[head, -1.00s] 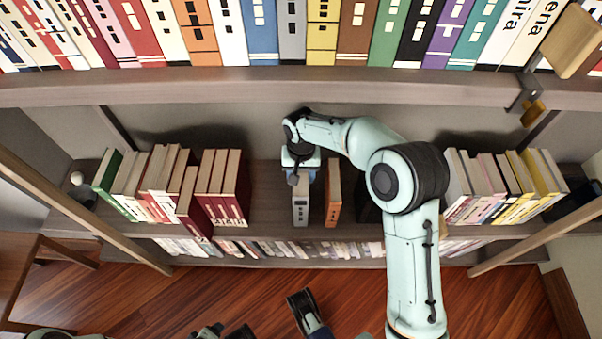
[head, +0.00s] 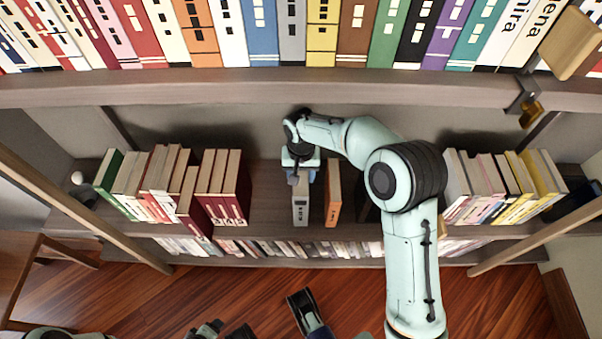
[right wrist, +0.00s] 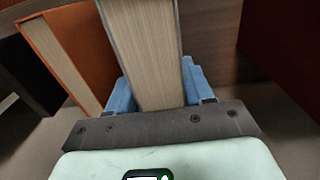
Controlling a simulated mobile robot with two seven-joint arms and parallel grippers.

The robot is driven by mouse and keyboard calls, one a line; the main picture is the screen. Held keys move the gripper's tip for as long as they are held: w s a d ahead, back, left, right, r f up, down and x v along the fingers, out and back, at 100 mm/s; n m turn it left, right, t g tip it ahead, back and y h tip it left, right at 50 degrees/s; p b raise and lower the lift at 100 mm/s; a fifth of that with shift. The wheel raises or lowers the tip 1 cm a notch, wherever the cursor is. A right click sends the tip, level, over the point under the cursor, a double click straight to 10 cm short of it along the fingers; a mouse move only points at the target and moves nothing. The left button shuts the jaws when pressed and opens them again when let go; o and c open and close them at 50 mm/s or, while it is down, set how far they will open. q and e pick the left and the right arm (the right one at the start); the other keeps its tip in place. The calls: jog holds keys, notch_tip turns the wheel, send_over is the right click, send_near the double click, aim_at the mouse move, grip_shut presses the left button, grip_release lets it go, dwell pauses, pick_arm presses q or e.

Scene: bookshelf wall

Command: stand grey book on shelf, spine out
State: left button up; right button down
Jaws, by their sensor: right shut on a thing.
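The grey book (head: 301,207) stands upright on the middle shelf, its grey spine with dark marks facing out. My right gripper (head: 301,178) reaches it from above and is shut on its upper part. In the right wrist view, the book's pale page edges (right wrist: 143,50) lie between the blue fingers of the right gripper (right wrist: 152,88). The book's lower end is at the shelf board (head: 270,215); whether it bears fully on the board I cannot tell.
An orange book (head: 333,195) stands just right of the grey one, with a small gap. Dark red books (head: 228,190) stand to the left, with free shelf between. More books (head: 500,185) stand at the right behind my arm. An upper shelf (head: 250,88) overhangs.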

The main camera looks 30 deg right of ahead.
jog(key=shift+f, duration=0.1)
jog(key=c, duration=0.5)
grip_release()
jog(key=shift+c, duration=0.2)
jog(key=shift+o, duration=0.9)
jog(key=shift+f, duration=0.1)
